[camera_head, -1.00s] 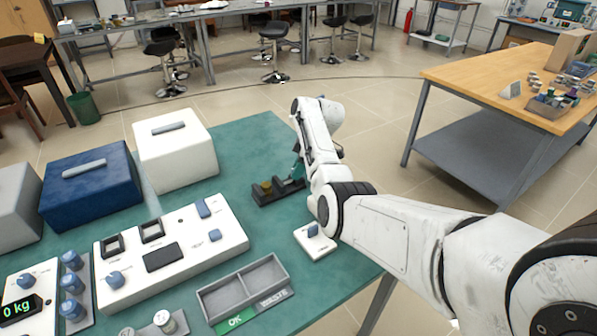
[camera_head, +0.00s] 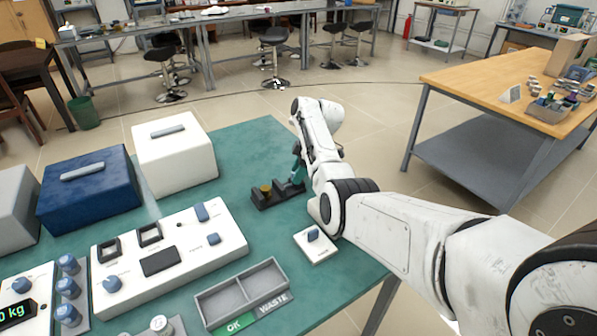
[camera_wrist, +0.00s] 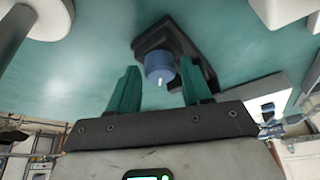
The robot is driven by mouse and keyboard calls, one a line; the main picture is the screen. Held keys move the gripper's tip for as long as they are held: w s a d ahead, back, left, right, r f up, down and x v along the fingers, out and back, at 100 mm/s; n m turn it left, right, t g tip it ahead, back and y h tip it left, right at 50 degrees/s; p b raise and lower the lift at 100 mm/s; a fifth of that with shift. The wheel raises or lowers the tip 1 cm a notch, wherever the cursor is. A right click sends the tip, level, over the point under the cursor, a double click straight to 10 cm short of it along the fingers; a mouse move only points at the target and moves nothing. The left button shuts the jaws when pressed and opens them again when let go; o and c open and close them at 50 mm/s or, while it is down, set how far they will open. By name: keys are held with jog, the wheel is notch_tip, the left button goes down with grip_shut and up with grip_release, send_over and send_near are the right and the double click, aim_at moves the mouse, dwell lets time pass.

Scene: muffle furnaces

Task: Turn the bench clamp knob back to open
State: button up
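The bench clamp (camera_head: 268,199) is a dark block on the green bench top, with an olive-brass round piece at its left end. In the wrist view the dark clamp body (camera_wrist: 190,42) carries a blue round knob (camera_wrist: 160,68) with a white mark pointing towards the gripper. My gripper (camera_wrist: 159,72) has its two green fingers apart, one on each side of the knob, with a visible gap at both sides. In the head view my gripper (camera_head: 298,172) is at the clamp's right end, and the arm hides the knob.
A small white box with a blue knob (camera_head: 315,246) stands in front of the clamp, near my arm. A grey two-part tray (camera_head: 208,306) marked OK and WASTE, a white control panel (camera_head: 125,285), and white (camera_head: 195,160) and blue furnaces (camera_head: 95,200) stand to the left.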

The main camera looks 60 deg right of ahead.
jog(key=shift+o, duration=0.9)
jog(key=shift+s+r, duration=0.1)
jog(key=shift+s+d+r, duration=0.3)
jog(key=shift+s+r, duration=0.15)
jog(key=shift+r, duration=0.15)
jog(key=shift+s+d+r, duration=0.25)
jog(key=shift+s+r, duration=0.15)
jog(key=shift+r, duration=0.2)
jog(key=s+d, duration=0.1)
jog(key=s, duration=0.2)
jog(key=s+d+b, duration=0.1)
jog(key=s+d, duration=0.1)
jog(key=s, duration=0.1)
jog(key=s+d+b, duration=0.1)
jog(key=s+d, duration=0.1)
jog(key=s, duration=0.1)
jog(key=shift+s+d, duration=0.15)
jog(key=shift+s, duration=0.2)
